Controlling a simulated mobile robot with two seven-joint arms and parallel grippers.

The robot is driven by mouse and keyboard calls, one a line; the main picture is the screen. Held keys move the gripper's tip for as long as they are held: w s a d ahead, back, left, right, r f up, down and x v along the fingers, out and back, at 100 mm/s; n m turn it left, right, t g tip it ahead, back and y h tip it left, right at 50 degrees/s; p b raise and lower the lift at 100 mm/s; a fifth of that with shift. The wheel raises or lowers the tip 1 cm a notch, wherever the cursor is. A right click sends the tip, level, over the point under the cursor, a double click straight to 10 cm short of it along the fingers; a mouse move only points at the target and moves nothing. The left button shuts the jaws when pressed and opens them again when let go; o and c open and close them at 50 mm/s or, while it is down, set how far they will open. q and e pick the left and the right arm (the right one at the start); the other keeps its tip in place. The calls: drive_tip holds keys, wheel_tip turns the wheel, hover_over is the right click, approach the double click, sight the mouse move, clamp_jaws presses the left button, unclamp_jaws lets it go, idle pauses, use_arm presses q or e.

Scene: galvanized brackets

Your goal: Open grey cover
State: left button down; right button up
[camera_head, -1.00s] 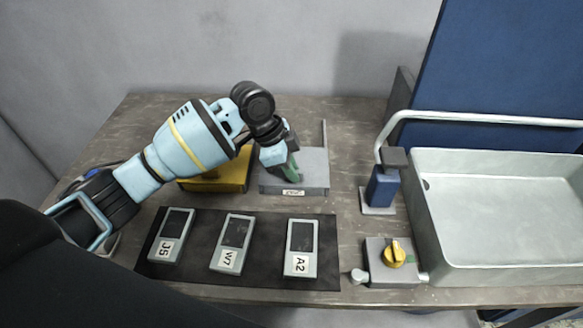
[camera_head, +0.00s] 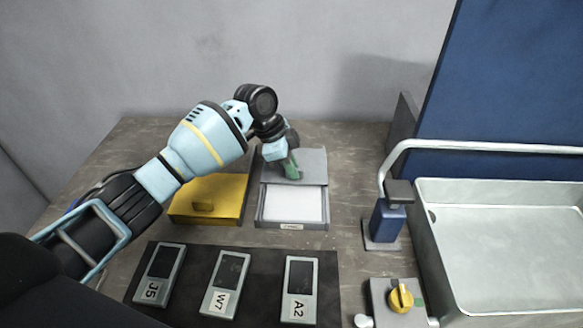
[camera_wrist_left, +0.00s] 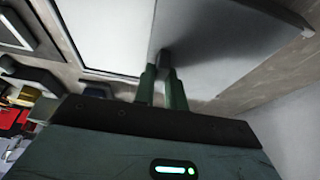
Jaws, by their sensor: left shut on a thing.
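The grey cover (camera_head: 313,166) sits over the back part of a grey box (camera_head: 312,226). The front part of the box is uncovered and shows a pale white inside. My left gripper (camera_head: 290,172) is above the cover, and its green fingers are shut on the cover's small dark handle (camera_wrist_left: 168,62). In the left wrist view the grey cover (camera_wrist_left: 225,50) spreads out beyond the fingers (camera_wrist_left: 162,86), beside the white inside. Part of the cover is hidden behind my gripper in the head view. My right gripper is not in view.
A yellow box (camera_head: 228,190) with a handle stands left of the grey box. A dark mat (camera_head: 258,270) with labelled devices lies in front. A blue dispenser (camera_head: 387,222), a yellow-knobbed box (camera_head: 400,297) and a metal basin (camera_head: 500,235) are at the right.

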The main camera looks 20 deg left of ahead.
use_arm(q)
drive_tip(key=shift+s+d, duration=0.1)
drive_tip(key=shift+s, duration=0.15)
drive_tip(key=c, duration=1.8)
unclamp_jaws()
drive_tip(key=o, duration=0.4)
drive_tip(key=shift+c, duration=0.2)
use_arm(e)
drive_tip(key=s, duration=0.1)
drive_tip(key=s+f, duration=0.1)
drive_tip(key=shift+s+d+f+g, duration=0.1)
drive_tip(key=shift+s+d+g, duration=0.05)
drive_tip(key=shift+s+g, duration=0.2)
use_arm(q)
drive_tip(key=shift+r, duration=0.4)
drive_tip(key=v, duration=0.6)
drive_tip(key=shift+s, duration=0.1)
drive_tip(key=shift+a+r, duration=0.35)
drive_tip(key=shift+r, duration=0.15)
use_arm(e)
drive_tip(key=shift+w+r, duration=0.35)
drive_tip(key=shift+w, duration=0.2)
